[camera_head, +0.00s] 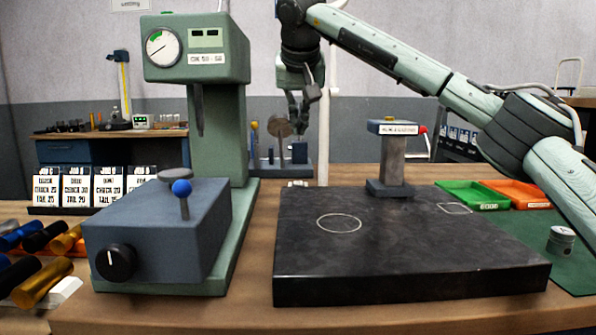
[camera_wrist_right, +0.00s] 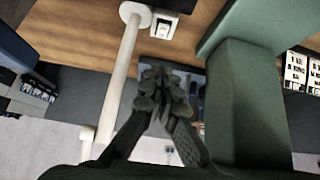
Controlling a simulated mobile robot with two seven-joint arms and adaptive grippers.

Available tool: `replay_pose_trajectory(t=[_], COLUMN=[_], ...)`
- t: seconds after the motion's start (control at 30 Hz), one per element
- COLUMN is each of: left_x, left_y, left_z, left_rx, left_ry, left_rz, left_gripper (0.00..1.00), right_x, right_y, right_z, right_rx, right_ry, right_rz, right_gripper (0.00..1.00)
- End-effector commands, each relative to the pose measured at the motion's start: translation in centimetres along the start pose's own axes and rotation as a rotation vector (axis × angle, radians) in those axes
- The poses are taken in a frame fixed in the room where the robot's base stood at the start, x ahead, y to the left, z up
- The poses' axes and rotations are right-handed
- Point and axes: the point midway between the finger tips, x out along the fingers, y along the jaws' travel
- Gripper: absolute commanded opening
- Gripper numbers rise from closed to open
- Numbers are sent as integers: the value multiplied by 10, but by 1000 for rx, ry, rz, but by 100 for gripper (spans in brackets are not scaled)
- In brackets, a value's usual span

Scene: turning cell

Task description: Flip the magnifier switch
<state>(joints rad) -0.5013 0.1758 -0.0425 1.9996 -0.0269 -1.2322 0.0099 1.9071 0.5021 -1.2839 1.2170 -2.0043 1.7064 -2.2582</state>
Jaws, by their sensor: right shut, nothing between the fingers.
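The magnifier's white pole (camera_head: 324,120) rises from the back of the bench, behind the black surface plate. The arm crosses in front of its upper part, and I cannot see the lens. In the right wrist view the pole (camera_wrist_right: 122,85) runs down the left half. A small white switch box (camera_wrist_right: 163,26) sits beside the pole's foot; it shows small in the head view (camera_head: 297,183). Its lever position is too small to tell. My right gripper (camera_head: 298,130) is shut and empty, pointing down, above the switch box and apart from it. My left gripper is out of view.
A green gauge column (camera_head: 217,125) stands left of my right gripper, close in the wrist view (camera_wrist_right: 247,95). The black surface plate (camera_head: 400,250) carries a grey stand (camera_head: 391,160). Green (camera_head: 473,196) and orange (camera_head: 518,194) trays lie to the right.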

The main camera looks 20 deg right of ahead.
Motion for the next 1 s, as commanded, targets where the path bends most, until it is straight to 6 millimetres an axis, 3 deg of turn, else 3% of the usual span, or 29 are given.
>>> replay_pose_trajectory(t=[0.17, 0.33, 0.8, 1.0], left_x=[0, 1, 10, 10], left_y=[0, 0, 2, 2], left_z=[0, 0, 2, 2], left_rx=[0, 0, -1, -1], left_ry=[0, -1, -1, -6], left_rz=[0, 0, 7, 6], left_gripper=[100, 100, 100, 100], right_x=[1, 15, 109, 124], right_y=[0, 0, 0, 0], right_z=[0, 0, 6, 24], right_rx=[0, 0, -2, -1], right_ry=[0, -2, -3, -1], right_rz=[0, 0, 0, 0], right_gripper=[0, 0, 0, 0])
